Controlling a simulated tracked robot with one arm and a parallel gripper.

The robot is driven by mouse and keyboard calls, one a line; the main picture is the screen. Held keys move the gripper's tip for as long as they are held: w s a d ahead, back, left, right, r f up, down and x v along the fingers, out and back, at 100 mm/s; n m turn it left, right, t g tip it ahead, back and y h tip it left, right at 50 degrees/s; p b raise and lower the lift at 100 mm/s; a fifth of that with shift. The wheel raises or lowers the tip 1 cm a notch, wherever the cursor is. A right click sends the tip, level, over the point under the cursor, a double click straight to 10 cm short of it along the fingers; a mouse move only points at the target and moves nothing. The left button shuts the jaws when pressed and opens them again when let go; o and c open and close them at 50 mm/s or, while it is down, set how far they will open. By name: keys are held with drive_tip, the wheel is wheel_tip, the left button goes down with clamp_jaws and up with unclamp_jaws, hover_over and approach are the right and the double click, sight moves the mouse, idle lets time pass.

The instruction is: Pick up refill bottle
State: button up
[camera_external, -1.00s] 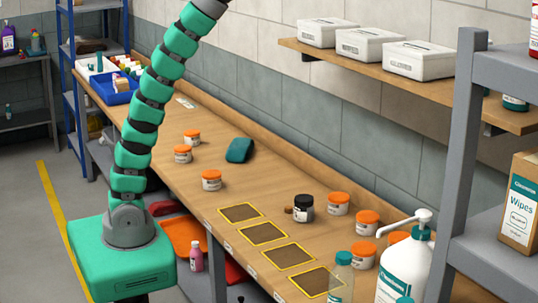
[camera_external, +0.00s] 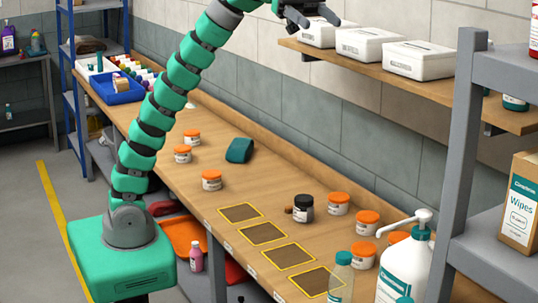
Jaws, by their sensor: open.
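My gripper (camera_external: 322,20) is at the top edge of the picture, open and empty, with two dark fingers pointing right. It overlaps the leftmost white box in the picture and is high above the bench, apart from every bottle. No label reading refill is legible, so I cannot tell which one is the refill bottle. A clear bottle with a teal cap (camera_external: 341,279) stands upright at the bench's near end. A larger white pump bottle (camera_external: 402,272) stands to its right. A small pink bottle (camera_external: 196,258) is below the bench.
The wooden bench (camera_external: 270,187) holds several orange-lidded jars (camera_external: 211,181), a dark jar (camera_external: 303,209), a teal cloth-like item (camera_external: 239,150) and several yellow-edged mats (camera_external: 288,256). White boxes (camera_external: 417,61) sit on a wall shelf. A grey rack post (camera_external: 453,160) rises at right.

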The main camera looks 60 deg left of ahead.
approach(348, 262)
drive_tip(key=shift+f+b+x, duration=0.1)
drive_tip(key=shift+b+x, duration=0.2)
drive_tip(key=shift+x, duration=2.2)
drive_tip(key=shift+f+b+x, duration=0.15)
drive_tip(key=shift+b+x, duration=0.1)
drive_tip(key=shift+x, duration=2.3)
drive_tip(key=shift+w+a, duration=0.1)
drive_tip(key=shift+a, duration=0.05)
clamp_jaws()
